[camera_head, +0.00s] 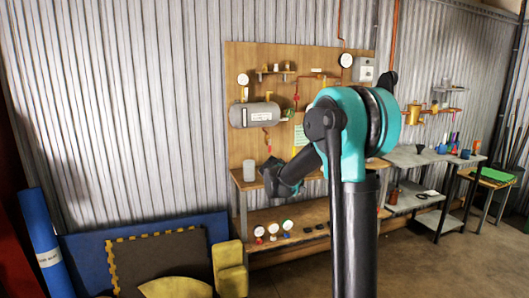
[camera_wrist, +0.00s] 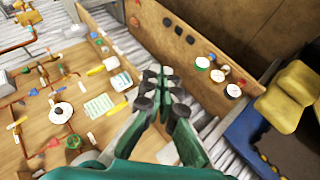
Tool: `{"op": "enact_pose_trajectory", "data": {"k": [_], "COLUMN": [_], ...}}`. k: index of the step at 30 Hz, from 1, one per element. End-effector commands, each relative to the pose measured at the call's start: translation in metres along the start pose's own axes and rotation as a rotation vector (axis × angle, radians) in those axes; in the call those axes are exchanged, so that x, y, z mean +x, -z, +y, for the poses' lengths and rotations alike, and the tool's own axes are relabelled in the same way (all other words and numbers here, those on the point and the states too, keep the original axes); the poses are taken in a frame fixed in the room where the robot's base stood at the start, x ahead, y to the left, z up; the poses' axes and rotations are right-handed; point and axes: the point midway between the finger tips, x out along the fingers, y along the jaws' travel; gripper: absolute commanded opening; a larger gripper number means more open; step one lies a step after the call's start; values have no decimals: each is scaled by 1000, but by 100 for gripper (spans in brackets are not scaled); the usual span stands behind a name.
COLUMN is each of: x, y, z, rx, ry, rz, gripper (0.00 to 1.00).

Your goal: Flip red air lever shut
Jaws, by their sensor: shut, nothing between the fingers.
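Small red parts show on the wooden pipe board (camera_head: 285,58): one (camera_head: 267,131) hangs below the grey tank (camera_head: 255,115), and red also shows on the pipework right of the tank. In the wrist view, small red pieces (camera_wrist: 54,142) lie along the copper pipes at the left. I cannot tell which of these is the air lever, or its position. My gripper (camera_wrist: 163,83) is shut and empty, pointing across the wooden boards in the wrist view, apart from the red pieces. In the head view my dark wrist hangs in front of the bench, and the fingertips are hard to make out.
Several round gauges (camera_head: 273,228) stand on the lower shelf. A grey cup (camera_head: 249,170) stands on the bench at the left. A second bench (camera_head: 415,156) with tools stands at the right.

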Motion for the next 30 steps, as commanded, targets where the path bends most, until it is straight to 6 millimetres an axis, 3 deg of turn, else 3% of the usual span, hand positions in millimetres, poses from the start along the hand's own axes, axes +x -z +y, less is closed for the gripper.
{"op": "enact_pose_trajectory", "data": {"k": [1,10,18,24,30], "x": [7,35,49,52,50], "y": [23,143,245,308,344], "z": [2,7,-11,-35,-53], "rx": [-27,-186,-330,-427,-489], "ry": [-30,-222,-393,-509,-584], "rz": [17,112,206,270,311], "gripper": [0,0,0,0,0]}}
